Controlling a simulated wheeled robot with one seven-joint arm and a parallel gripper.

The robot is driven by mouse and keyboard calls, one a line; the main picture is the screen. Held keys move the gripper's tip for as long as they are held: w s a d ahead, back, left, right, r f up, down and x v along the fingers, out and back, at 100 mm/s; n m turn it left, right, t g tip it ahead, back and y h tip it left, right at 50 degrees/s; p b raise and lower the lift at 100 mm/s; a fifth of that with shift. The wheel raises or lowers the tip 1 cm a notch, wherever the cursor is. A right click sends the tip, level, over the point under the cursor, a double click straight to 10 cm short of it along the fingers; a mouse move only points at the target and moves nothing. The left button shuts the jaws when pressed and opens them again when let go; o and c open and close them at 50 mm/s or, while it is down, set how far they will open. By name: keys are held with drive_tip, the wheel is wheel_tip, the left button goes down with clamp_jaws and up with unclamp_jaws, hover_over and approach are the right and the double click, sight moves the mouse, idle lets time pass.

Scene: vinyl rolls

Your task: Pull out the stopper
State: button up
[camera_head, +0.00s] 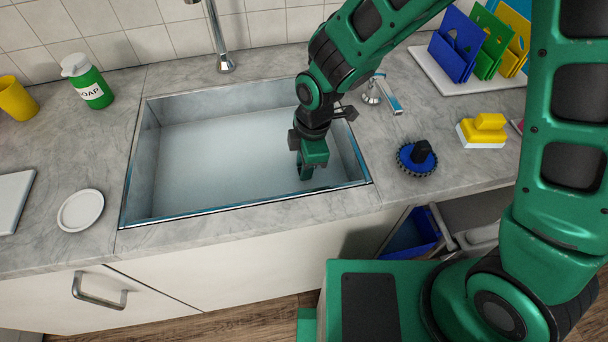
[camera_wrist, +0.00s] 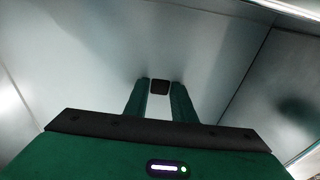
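The sink (camera_head: 215,165) is a metal basin set in the counter, with a pale, smooth inside. My gripper (camera_head: 305,176) reaches down inside it near its right front corner. In the wrist view my gripper (camera_wrist: 160,84) has its two green fingers apart, with a small dark square piece (camera_wrist: 160,87) between the tips. It looks like the top of the stopper; the rest of it is hidden. The piece nearly fills the gap, and I cannot tell whether the fingers press on it. The head view hides this piece behind my gripper.
The faucet (camera_head: 222,45) stands behind the sink and a metal lever (camera_head: 388,95) to its right. A soap bottle (camera_head: 88,82) and white dish (camera_head: 80,210) are left.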

drive_tip(key=shift+c, duration=0.3)
drive_tip(key=shift+r, duration=2.3)
